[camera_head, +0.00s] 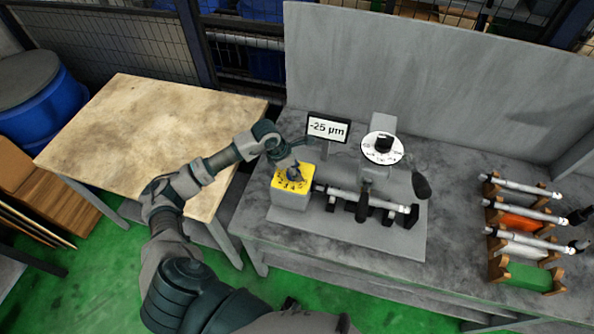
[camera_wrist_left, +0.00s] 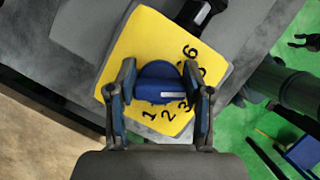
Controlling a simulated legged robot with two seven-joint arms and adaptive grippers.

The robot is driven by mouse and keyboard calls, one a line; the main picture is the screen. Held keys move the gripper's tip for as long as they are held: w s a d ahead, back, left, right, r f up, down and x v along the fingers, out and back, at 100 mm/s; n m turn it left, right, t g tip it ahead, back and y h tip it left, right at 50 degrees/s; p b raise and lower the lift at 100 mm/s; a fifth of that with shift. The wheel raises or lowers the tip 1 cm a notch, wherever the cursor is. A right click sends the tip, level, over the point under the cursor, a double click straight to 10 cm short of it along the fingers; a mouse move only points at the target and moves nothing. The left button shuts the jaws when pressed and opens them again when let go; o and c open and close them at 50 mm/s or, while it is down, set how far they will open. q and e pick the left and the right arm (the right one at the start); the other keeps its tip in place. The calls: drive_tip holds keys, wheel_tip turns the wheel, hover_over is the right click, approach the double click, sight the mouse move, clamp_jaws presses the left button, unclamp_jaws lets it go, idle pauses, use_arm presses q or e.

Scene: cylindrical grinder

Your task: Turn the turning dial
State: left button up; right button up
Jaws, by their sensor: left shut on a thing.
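The turning dial is a blue knob (camera_wrist_left: 158,86) with a white mark, on a yellow numbered face (camera_wrist_left: 150,45). In the head view the yellow face (camera_head: 280,186) tops a grey box at the left end of the grinder (camera_head: 400,238). My left gripper (camera_wrist_left: 160,92) has a finger on each side of the blue knob and is shut on it. In the head view my left gripper (camera_head: 295,172) reaches down onto the dial and hides most of the knob. My right gripper is not in view.
A sign reading -25 µm (camera_head: 328,128) stands behind the dial. A white round gauge (camera_head: 382,148) and a black-handled lever (camera_head: 420,186) are to its right. A rack (camera_head: 497,268) holds several shafts at far right. A wooden table (camera_head: 150,130) stands left.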

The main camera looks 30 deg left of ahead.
use_arm(q)
drive_tip(key=m+b, duration=0.1)
drive_tip(key=m+g+b, duration=0.1)
drive_tip(key=shift+s+a+f+m, duration=0.15)
drive_tip(key=shift+s+f+m, duration=0.05)
drive_tip(key=shift+f+m, duration=0.2)
drive_tip(key=shift+m+h+b, duration=0.3)
drive_tip(key=shift+m+b, duration=0.05)
drive_tip(key=shift+m, duration=0.05)
drive_tip(key=m+g+b, duration=0.2)
drive_tip(key=m, duration=0.2)
drive_tip(key=shift+r+b, duration=0.15)
drive_tip(key=shift+b, duration=0.2)
drive_tip(key=shift+r+m, duration=0.15)
drive_tip(key=shift+m, duration=0.45)
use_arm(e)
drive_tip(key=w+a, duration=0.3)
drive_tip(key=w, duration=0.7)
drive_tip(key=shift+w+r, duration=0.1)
use_arm(q)
drive_tip(key=shift+a, duration=0.1)
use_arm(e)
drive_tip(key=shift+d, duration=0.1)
